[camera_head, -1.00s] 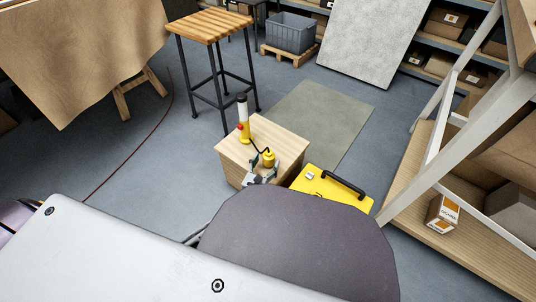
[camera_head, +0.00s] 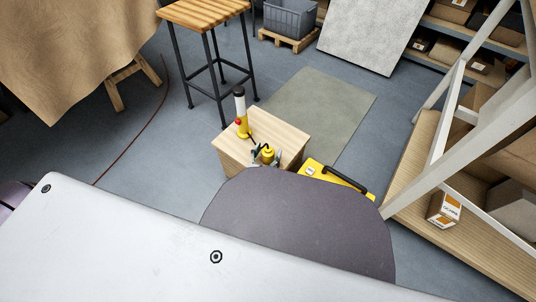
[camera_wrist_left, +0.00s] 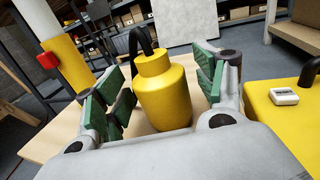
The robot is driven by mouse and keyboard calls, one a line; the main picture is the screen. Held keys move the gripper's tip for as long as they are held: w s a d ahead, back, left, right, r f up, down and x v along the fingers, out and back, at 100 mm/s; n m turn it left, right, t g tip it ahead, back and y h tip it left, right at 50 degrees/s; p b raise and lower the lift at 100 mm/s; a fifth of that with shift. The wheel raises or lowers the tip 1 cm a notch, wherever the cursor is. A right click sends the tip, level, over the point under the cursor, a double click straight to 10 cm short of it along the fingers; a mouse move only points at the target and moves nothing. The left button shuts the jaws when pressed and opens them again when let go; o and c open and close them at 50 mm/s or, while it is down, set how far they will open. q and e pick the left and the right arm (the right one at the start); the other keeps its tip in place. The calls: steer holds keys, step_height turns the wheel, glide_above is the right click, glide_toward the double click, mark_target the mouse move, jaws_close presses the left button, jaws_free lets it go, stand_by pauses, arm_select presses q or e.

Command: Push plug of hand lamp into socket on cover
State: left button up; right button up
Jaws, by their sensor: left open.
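The hand lamp (camera_head: 241,115), yellow with a white tube and black top, stands upright on a wooden box. Part of it shows at the left of the left wrist view (camera_wrist_left: 65,62). Its yellow plug (camera_head: 268,154), with a black cable, is upright on the box; it fills the middle of the left wrist view (camera_wrist_left: 163,98). My left gripper (camera_wrist_left: 162,82) is open, its green pads on either side of the plug, with gaps visible. The yellow cover (camera_head: 345,180) has a small white socket (camera_wrist_left: 284,96) on top. My right gripper is out of view.
The wooden box top (camera_head: 283,133) is otherwise clear. My own body hides part of the cover. A black handle (camera_head: 353,180) stands up from the cover. A stool (camera_head: 205,15) is behind, and a pale wooden frame (camera_head: 450,110) rises at the right.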

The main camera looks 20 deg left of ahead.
arm_select(q)
steer(key=shift+c, duration=0.3)
steer(key=c, duration=0.7)
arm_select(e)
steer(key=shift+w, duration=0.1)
arm_select(q)
steer(key=c, duration=0.4)
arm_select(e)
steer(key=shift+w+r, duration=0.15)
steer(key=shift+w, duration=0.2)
arm_select(q)
steer(key=shift+r, duration=0.25)
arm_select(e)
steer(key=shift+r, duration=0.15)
